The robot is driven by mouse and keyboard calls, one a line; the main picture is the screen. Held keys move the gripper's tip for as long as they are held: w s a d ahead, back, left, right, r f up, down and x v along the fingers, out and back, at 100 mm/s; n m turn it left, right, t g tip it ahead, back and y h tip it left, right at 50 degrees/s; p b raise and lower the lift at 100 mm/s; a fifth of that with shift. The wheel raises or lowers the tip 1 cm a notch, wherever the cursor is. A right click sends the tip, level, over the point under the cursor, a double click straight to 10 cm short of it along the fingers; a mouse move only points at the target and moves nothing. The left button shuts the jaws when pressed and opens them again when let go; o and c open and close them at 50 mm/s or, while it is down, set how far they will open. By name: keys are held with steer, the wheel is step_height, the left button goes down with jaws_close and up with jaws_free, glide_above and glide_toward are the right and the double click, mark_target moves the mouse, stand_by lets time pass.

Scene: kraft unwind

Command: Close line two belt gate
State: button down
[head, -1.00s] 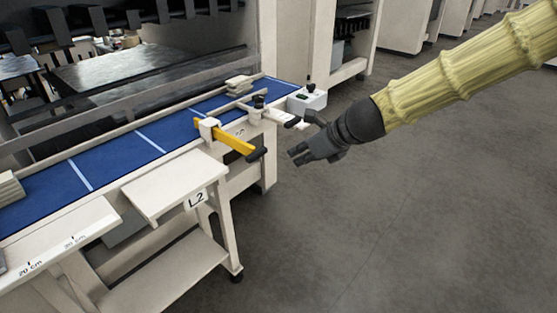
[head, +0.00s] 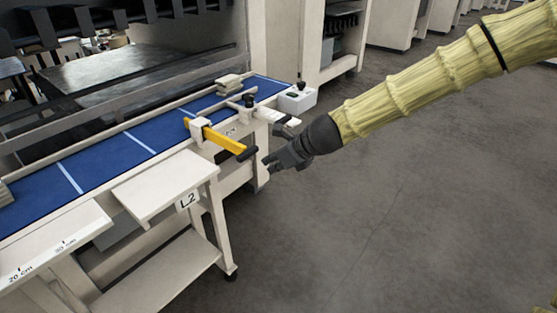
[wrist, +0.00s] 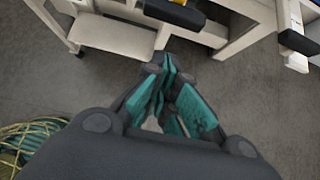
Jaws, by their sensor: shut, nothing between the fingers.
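The belt gate is a yellow bar (head: 222,140) on a white pivot block at the near edge of the blue belt (head: 115,150), above the L2 label (head: 187,199). The bar points outward, away from the belt, not across it. Its black grip (head: 247,155) is at the outer end and also shows at the top of the wrist view (wrist: 175,13). My gripper (head: 269,163) is shut and empty, just right of the grip and slightly lower in the head view. In the wrist view my fingers (wrist: 172,92) are below the grip, apart from it.
A white arm (head: 277,116) and a white box (head: 297,98) stand at the belt's right end. A stack of pale pieces (head: 229,84) lies on the belt's far side. A white shelf (head: 165,185) juts out in front. The grey floor (head: 390,200) at right is clear.

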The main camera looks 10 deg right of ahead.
steer(key=shift+w+a+f+p, duration=0.25)
steer(key=shift+w+a+p, duration=0.15)
steer(key=shift+w+a, duration=0.45)
steer(key=shift+w+a+f+p, duration=0.2)
steer(key=shift+w+a+p, duration=0.2)
steer(key=shift+w+a, duration=0.45)
steer(key=shift+w, duration=0.1)
